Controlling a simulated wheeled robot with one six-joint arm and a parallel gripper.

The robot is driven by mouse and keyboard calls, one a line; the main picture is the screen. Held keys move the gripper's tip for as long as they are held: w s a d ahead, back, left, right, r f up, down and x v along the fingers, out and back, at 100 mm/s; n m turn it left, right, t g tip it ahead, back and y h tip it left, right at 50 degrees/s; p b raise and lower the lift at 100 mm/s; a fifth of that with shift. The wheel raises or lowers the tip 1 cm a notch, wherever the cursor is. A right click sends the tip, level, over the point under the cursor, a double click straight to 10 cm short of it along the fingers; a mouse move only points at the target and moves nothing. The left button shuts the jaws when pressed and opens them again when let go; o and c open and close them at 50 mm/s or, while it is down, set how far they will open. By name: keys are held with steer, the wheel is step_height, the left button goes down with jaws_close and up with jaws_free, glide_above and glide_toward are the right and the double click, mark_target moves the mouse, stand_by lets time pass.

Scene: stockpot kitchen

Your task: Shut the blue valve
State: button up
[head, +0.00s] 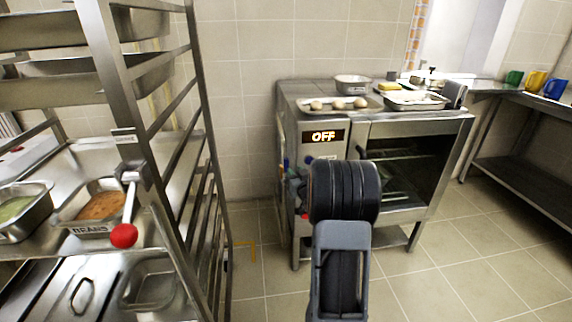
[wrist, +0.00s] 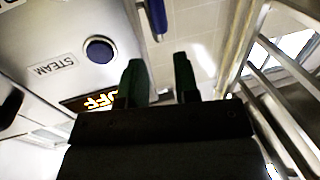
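In the wrist view a round dark-blue knob (wrist: 99,49) sits on the pale oven panel beside a STEAM label. A blue lever handle (wrist: 156,18) on a metal stem shows at the top edge, cut off by the frame. I cannot tell which of these is the blue valve. My gripper (wrist: 161,78) has its two dark-green fingers apart with nothing between them. The knob is left of the fingers and the lever lies beyond them, both apart from the fingers in the picture. In the head view my arm hides the gripper and much of the oven's control panel.
A tall rack (head: 205,150) at left carries pans and a red-knobbed lever (head: 123,235). A bench (head: 525,180) is at right. Tiled floor lies open between.

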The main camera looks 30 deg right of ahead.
mark_target(287, 161)
steer(key=b+x, duration=0.1)
steer(key=x, duration=0.8)
steer(key=shift+w, duration=0.3)
steer(key=shift+c, duration=0.4)
jaws_close()
